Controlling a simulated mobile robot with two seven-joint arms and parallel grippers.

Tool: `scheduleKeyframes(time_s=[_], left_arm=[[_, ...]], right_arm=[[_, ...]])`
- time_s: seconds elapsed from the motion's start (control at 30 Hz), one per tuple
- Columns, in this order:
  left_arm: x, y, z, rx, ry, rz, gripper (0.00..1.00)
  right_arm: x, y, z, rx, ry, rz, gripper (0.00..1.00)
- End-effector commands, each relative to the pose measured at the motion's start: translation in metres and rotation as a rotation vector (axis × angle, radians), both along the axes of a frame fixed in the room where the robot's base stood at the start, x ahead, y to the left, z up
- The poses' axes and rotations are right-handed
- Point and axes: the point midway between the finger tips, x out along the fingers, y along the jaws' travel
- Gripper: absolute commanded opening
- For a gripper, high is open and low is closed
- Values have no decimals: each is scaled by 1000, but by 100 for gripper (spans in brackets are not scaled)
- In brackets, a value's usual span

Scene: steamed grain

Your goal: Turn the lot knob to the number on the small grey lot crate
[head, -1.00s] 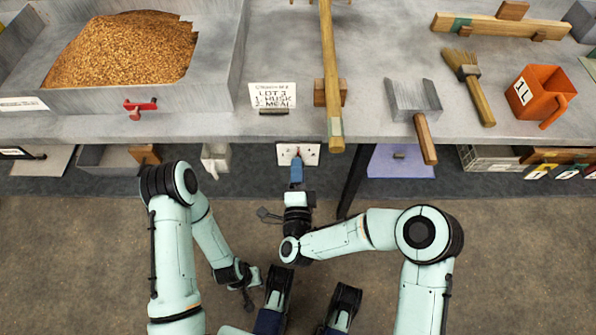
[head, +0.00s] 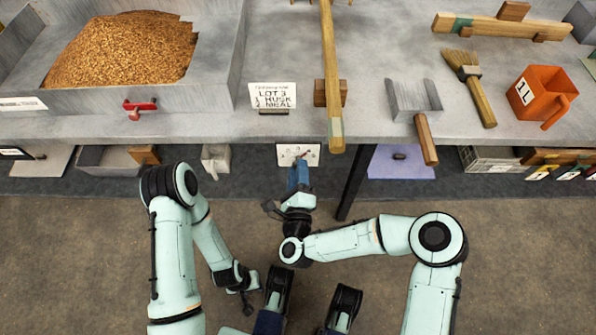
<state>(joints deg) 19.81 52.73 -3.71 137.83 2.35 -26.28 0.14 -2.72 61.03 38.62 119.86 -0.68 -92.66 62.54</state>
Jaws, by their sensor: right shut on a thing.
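The lot knob's white dial plate (head: 312,150) is below the table's front edge, near the middle of the head view. The knob and much of the dial are hidden by my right gripper (head: 299,163), which is shut on the knob. The dial's pointer setting cannot be read. My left gripper (head: 246,298) hangs low over the floor, away from the dial; its jaw opening is too small to judge. A grey crate (head: 488,157) with a pale label stands under the table at the right. Its number is unreadable, and I cannot tell whether it is the lot crate.
A grain tray (head: 215,85) is at the left. A wooden bar (head: 330,60) overhangs the edge above the dial. A table leg (head: 352,185) stands just right of my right gripper.

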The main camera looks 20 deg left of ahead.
Motion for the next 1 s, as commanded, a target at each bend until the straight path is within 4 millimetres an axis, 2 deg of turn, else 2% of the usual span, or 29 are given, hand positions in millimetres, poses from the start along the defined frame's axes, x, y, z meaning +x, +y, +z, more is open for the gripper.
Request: scheduleKeyframes(time_s=[0.47, 0.5, 0.57, 1.0], left_arm=[[0, 0, 0, 0, -1, 0, 40], [0, 0, 0, 0, -1, 0, 40], [0, 0, 0, 0, -1, 0, 40], [0, 0, -1, 0, 1, 0, 40]], right_arm=[[-2, 2, -1, 15, 8, 9, 5], [-2, 2, -1, 15, 8, 9, 42], [-2, 2, 0, 15, 7, 7, 60], [1, 0, 0, 14, 4, 2, 60]])
